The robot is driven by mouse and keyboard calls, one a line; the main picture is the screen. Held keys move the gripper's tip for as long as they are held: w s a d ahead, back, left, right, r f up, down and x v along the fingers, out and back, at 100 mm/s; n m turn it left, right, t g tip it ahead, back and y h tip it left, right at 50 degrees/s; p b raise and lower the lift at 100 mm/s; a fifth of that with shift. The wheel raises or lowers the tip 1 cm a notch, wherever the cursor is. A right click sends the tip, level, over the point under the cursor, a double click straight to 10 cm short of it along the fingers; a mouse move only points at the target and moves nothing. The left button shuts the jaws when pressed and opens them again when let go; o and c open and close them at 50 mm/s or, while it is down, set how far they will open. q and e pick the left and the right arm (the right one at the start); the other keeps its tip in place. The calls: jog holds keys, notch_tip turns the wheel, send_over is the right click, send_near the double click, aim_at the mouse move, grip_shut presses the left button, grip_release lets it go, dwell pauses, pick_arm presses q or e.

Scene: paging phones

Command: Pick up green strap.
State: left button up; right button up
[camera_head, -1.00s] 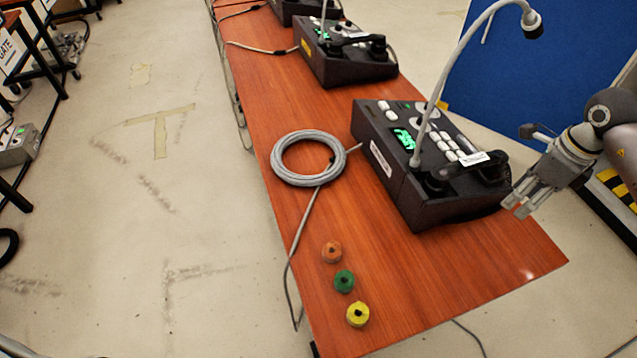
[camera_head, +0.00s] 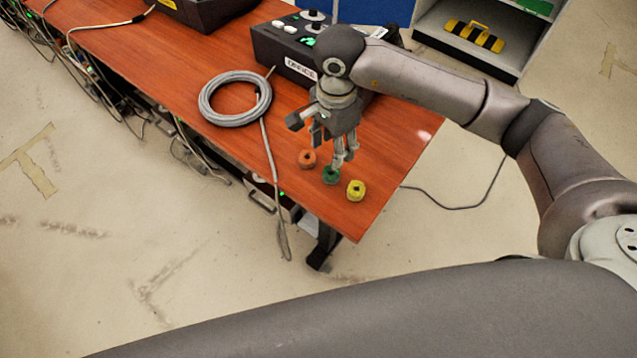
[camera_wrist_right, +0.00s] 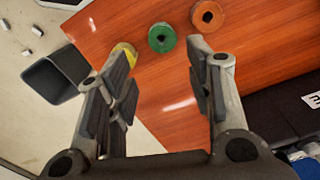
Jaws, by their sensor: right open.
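The green strap (camera_head: 330,175) is a small rolled disc with a dark centre hole on the wooden table (camera_head: 170,75), near its front end. It stands between the orange roll (camera_head: 307,158) and the yellow roll (camera_head: 355,189). My right gripper (camera_head: 345,158) hangs just above and beside it, fingers down. In the right wrist view the gripper (camera_wrist_right: 160,95) is open and empty. There the green strap (camera_wrist_right: 161,38) lies beyond the fingertips, between their lines, and the yellow roll (camera_wrist_right: 124,55) is partly behind the left finger. My left gripper is not seen.
A coiled grey cable (camera_head: 235,97) lies left of the gripper, its tail running over the table edge. A black paging phone (camera_head: 285,45) stands behind my arm. A shelf with a yellow-black object (camera_head: 474,36) is at the back right.

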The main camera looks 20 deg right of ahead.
send_over(332, 171)
jog(key=f, duration=0.4)
jog(key=shift+s+d+f+p, duration=0.1)
jog(key=shift+d+f+p, duration=0.15)
jog(key=shift+p, duration=0.05)
jog(key=shift+f, duration=0.35)
jog(key=f, duration=0.1)
jog(key=f+p, duration=0.1)
jog(key=f, duration=0.2)
jog(key=shift+a+f+p, duration=0.3)
jog(key=shift+f, duration=0.45)
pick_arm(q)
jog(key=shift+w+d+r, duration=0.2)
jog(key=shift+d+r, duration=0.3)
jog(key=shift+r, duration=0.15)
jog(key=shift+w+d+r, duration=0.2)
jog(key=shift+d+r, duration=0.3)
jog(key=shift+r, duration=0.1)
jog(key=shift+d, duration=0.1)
pick_arm(e)
jog(key=shift+c, duration=0.4)
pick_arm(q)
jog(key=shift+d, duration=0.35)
pick_arm(e)
jog(key=c, duration=0.5)
